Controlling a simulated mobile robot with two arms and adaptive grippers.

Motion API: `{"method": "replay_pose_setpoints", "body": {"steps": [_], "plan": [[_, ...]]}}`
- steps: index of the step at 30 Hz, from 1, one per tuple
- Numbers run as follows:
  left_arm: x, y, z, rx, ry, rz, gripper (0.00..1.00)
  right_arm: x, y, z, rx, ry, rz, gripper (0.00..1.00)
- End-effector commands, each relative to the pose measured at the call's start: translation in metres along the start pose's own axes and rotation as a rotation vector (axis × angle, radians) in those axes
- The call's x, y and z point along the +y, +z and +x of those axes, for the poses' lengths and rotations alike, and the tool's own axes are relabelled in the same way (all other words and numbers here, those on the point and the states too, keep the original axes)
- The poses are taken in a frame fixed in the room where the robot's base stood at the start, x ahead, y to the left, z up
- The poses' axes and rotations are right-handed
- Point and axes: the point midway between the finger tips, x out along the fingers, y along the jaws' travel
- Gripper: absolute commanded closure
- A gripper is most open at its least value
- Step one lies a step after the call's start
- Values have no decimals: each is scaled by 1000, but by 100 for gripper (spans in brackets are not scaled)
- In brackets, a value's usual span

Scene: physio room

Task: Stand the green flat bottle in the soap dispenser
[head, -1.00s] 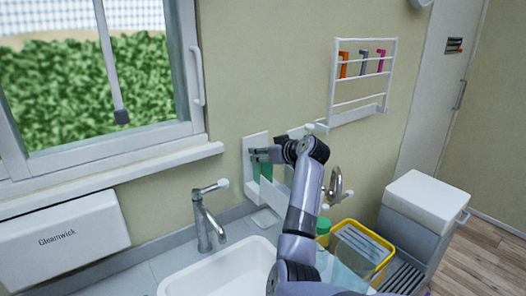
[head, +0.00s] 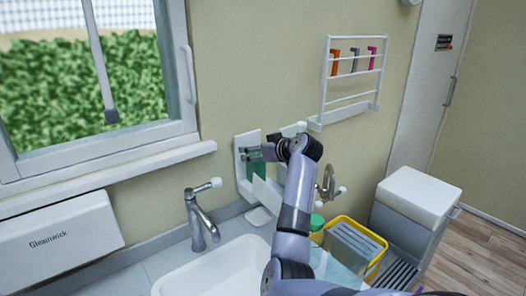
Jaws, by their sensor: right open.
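The soap dispenser (head: 240,178) is a white holder on the wall behind the sink, with a back plate and a slanted front panel. The green flat bottle (head: 257,167) is upright in it, its lower part hidden behind the front panel. My right gripper (head: 252,153) is open at the upper part of the bottle, its fingers in front of the green. Whether the fingers touch the bottle cannot be told. My left gripper is not in view.
A tap (head: 200,215) and white sink (head: 215,270) lie below. A second tap (head: 328,183), a green-capped container (head: 316,222) and a yellow basket (head: 375,240) stand to the right. A white rack (head: 350,100) hangs above, and a window ledge (head: 110,170) juts out left.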

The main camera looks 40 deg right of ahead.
Motion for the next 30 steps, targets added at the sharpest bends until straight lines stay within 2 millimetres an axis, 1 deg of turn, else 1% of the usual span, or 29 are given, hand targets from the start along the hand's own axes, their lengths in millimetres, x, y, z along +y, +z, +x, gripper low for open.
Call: {"method": "replay_pose_setpoints", "body": {"steps": [5, 12, 15, 18, 22, 30], "plan": [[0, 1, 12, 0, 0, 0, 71, 2, 4, -25, 1, 5, -5, 40], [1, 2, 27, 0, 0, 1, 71, 1, 3, -78, 1, 5, -5, 40], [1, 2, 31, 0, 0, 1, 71, 1, 3, -95, 0, 4, -4, 40], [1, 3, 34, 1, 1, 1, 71, 1, 2, -107, 0, 3, -2, 40], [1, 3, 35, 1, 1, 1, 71, 0, 1, -116, 0, 1, -1, 40], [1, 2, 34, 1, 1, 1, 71, 0, 1, -117, -1, 0, 0, 40]]}}
